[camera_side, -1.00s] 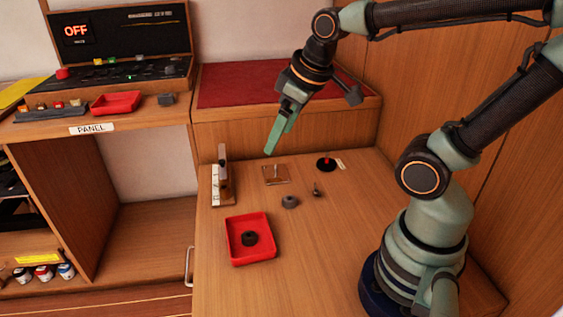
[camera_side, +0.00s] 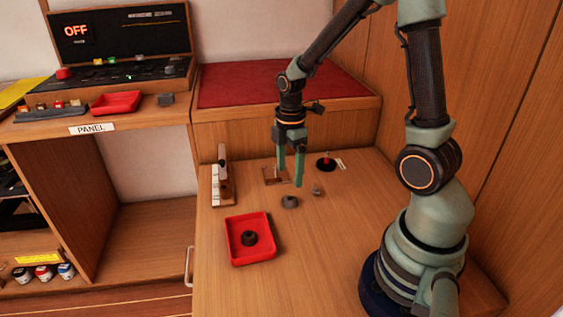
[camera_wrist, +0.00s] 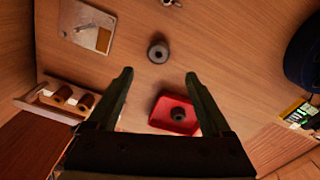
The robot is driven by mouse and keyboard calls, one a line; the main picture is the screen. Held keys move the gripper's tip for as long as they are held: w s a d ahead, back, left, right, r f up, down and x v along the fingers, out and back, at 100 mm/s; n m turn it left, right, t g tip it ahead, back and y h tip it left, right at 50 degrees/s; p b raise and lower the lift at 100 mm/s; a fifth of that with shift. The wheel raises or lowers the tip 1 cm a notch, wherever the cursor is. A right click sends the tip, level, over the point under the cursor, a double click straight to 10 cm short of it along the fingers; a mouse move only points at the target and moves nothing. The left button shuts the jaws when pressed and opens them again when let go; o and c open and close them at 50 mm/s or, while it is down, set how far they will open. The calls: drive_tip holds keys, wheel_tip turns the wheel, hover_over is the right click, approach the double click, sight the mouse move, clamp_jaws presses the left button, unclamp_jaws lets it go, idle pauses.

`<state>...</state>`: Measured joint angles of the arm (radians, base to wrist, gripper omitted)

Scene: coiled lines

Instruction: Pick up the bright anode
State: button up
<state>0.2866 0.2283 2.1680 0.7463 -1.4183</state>
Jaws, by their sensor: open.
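A lighter grey ring-shaped piece (camera_side: 289,202), which looks like the bright anode, lies on the wooden worktop. In the wrist view the grey piece (camera_wrist: 158,52) shows a dark central hole and lies a little beyond the fingertips, between their lines. A darker, similar piece (camera_side: 249,239) lies in a red tray (camera_side: 264,257); it also shows in the wrist view (camera_wrist: 179,115). My gripper (camera_side: 290,177) points down above the worktop, just behind the grey piece in the side view. Its two fingers (camera_wrist: 159,75) are apart, with nothing between them.
A small board with a pin (camera_side: 270,178) lies behind the gripper. A small metal part (camera_side: 317,190) and a black disc with a red top (camera_side: 326,165) are to the right. The worktop's front is clear.

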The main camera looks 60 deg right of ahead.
sight(288, 194)
drive_tip(key=shift+w+f, duration=0.15)
drive_tip(key=shift+f, duration=4.1)
clamp_jaws()
